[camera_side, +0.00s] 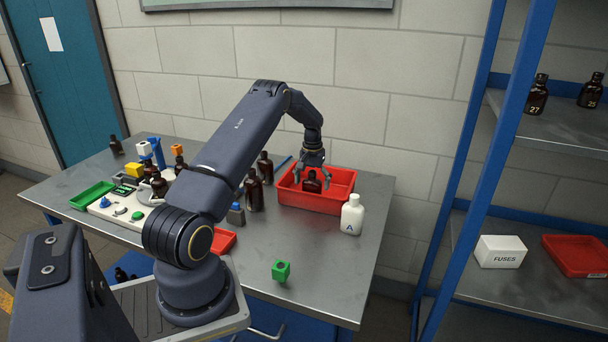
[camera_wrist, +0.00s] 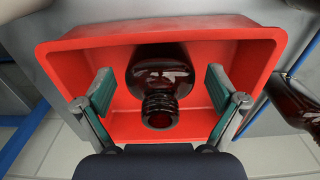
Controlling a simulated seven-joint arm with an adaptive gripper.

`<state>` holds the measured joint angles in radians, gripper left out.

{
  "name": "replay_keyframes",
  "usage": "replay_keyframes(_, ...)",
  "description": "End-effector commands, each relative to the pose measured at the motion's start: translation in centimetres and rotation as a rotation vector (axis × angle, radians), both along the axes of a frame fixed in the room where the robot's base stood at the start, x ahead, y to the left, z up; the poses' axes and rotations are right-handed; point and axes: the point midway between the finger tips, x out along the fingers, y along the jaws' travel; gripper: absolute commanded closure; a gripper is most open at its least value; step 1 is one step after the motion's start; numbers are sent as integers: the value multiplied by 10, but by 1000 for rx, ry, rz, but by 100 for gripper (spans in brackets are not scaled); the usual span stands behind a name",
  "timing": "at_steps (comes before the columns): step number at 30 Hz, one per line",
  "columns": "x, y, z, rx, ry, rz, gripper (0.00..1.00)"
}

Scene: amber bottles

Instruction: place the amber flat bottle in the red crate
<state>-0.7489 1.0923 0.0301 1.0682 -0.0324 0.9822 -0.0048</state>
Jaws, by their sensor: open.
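The amber flat bottle (camera_side: 312,184) is inside the red crate (camera_side: 342,201), its neck up toward my gripper. In the wrist view the bottle (camera_wrist: 160,78) shows its dark neck and wide shoulders against the crate's red floor, with the crate rim (camera_wrist: 160,28) around it. My gripper (camera_side: 312,178) is over the crate with its fingers open, one on each side of the bottle. In the wrist view a gap shows between the bottle and each finger of my gripper (camera_wrist: 160,90). The bottle's base is hidden.
A white bottle marked A (camera_side: 351,214) stands just in front of the crate. Amber bottles (camera_side: 254,190) stand left of it; part of one (camera_wrist: 295,103) shows at the right of the wrist view. The right front of the table is clear.

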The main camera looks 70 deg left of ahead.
Motion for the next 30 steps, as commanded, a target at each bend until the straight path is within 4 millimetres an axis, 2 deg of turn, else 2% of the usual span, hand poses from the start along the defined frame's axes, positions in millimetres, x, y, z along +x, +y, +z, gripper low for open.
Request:
replay_keyframes(12, 1, 1, 88, 4, -4, -1, 5)
replay_keyframes(20, 2, -4, 121, 6, -6, -8, 5)
replay_keyframes(23, 9, -27, 148, 20, -27, -46, 5)
replay_keyframes(25, 15, -57, 178, 39, -55, -94, 5)
replay_keyframes(28, 13, -116, 227, 69, -105, -185, 5)
replay_keyframes(30, 3, -161, 257, 90, -144, -254, 5)
